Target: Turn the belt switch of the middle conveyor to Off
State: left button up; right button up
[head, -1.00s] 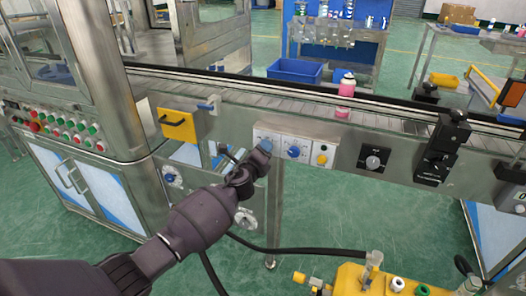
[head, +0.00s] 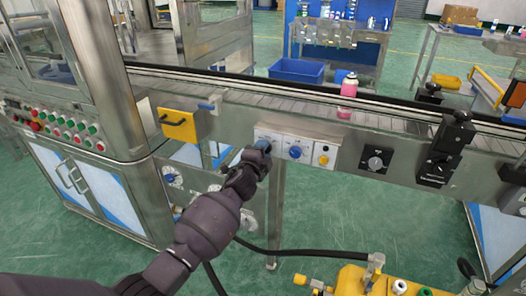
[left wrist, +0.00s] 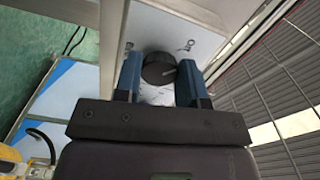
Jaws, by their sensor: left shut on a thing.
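The belt switch is a round black knob (left wrist: 158,68) with a pale pointer line, on a white plate (left wrist: 150,22) on the front of the conveyor. The pointer line slants toward the right of that view. My left gripper (left wrist: 160,80) has its blue fingers on both sides of the knob, shut on it. In the head view, my left gripper (head: 262,148) hides most of the knob at the left end of the white panel. My right gripper is not in view.
Beside it are a blue knob (head: 295,152), a yellow button (head: 323,159) and a black dial (head: 375,162). A yellow box (head: 180,124) sticks out to the left. A pink can (head: 348,95) stands on the conveyor (head: 240,98). A yellow machine (head: 352,278) is lower right.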

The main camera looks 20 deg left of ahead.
pick_arm(q)
jog(key=shift+f, duration=0.1)
dwell(0.3)
jog(key=shift+d, duration=0.1)
jog(key=o, duration=0.9)
jog(key=s, duration=0.3)
jog(key=s+p, duration=0.1)
jog(key=s, duration=0.3)
jog(key=s+p, duration=0.1)
jog(key=s, duration=0.3)
jog(key=shift+a, duration=0.25)
jog(key=shift+n, duration=0.3)
